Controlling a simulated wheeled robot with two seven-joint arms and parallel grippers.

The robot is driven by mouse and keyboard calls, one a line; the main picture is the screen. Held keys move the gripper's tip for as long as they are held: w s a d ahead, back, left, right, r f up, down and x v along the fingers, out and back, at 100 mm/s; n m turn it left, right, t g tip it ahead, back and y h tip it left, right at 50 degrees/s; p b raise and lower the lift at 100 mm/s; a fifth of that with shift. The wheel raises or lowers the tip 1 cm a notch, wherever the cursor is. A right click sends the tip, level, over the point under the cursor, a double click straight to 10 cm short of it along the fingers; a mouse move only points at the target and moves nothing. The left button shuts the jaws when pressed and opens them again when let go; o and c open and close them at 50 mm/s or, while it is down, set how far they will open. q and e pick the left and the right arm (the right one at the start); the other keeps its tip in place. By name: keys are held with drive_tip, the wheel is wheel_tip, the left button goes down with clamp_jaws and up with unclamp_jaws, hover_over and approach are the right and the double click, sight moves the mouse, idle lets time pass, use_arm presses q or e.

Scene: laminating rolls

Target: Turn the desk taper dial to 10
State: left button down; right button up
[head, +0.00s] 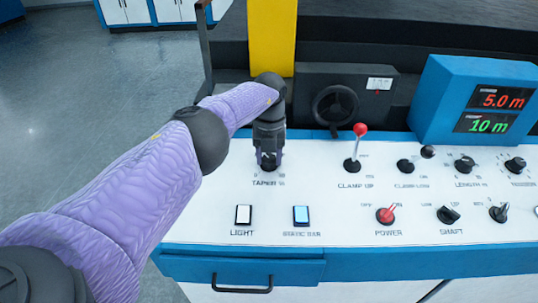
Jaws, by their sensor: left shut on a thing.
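The taper dial (267,166) is a small black knob at the upper left of the white control desk (330,215), just above the label that reads TAPER. My left gripper (268,158) reaches down onto it from above and is shut on it. The gripper covers most of the knob, so its pointer and scale cannot be read. My left arm comes in from the lower left, over the floor and the desk's left edge. My right gripper is not in view.
A red-knobbed clamp lever (357,145) stands right of the dial. Light (243,215) and blue (301,216) switches, a red power knob (386,214) and several black knobs share the desk. A blue display box (475,100) reads 5.0 m and 10 m. A yellow post (271,38) rises behind.

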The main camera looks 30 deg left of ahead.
sight(269, 156)
use_arm(q)
drive_tip(key=shift+c, duration=1.1)
unclamp_jaws()
wheel_tip(269, 156, up, 10)
drive_tip(key=p, duration=0.2)
drive_tip(key=shift+w+a, duration=0.15)
drive_tip(key=shift+w, duration=0.05)
drive_tip(key=shift+f, duration=0.1)
